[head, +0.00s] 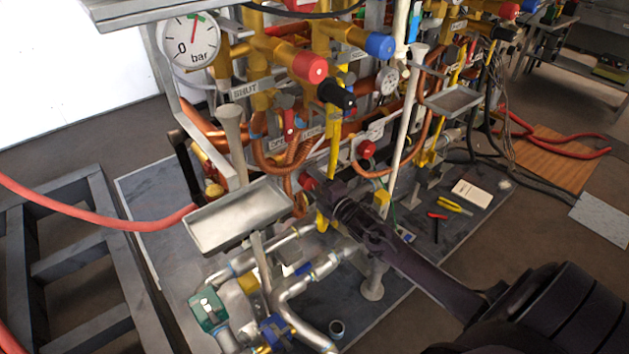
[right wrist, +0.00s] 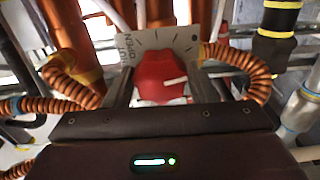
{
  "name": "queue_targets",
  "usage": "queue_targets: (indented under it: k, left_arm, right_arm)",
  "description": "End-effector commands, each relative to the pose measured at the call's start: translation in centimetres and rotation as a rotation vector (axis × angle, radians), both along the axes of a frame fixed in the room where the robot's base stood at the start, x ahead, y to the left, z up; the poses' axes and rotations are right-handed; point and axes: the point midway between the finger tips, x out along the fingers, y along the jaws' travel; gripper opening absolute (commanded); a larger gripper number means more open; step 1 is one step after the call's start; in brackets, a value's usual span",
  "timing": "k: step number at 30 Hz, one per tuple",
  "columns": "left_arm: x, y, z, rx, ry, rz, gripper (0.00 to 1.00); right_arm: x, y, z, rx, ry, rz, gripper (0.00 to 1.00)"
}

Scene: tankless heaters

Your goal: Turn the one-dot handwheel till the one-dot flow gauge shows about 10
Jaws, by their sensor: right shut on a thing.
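My right gripper (head: 318,190) reaches in from the lower right of the head view, low among the pipes. In the right wrist view its two fingers stand on either side of a red handwheel (right wrist: 160,76) with a white pointer line, and it is shut on it. Behind the wheel is a grey plate (right wrist: 185,42) with tick marks and the words SHUT and OPEN. No dot mark is readable on the wheel. A small round gauge (head: 387,81) shows in the head view, its reading too small to tell. My left gripper is not in view.
A large bar gauge (head: 190,40) is at the upper left. Copper pipes, yellow pipes and a grey tray (head: 238,215) crowd around my right gripper. Another red wheel (head: 367,149) is to its upper right. Pliers (head: 455,206) and small tools lie on the grey mat (head: 470,222).

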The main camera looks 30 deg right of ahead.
Motion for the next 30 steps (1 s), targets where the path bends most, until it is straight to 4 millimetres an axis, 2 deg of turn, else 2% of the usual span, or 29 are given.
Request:
queue_targets:
  k: [18,30]
  left_arm:
    - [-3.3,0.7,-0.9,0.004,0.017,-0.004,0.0]
    - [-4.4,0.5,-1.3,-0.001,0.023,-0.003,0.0]
  right_arm:
    - [0.0,0.1,-0.2,0.569,0.045,-0.001,0.29]
    - [0.0,0.1,-0.3,0.801,0.064,-0.002,0.29]
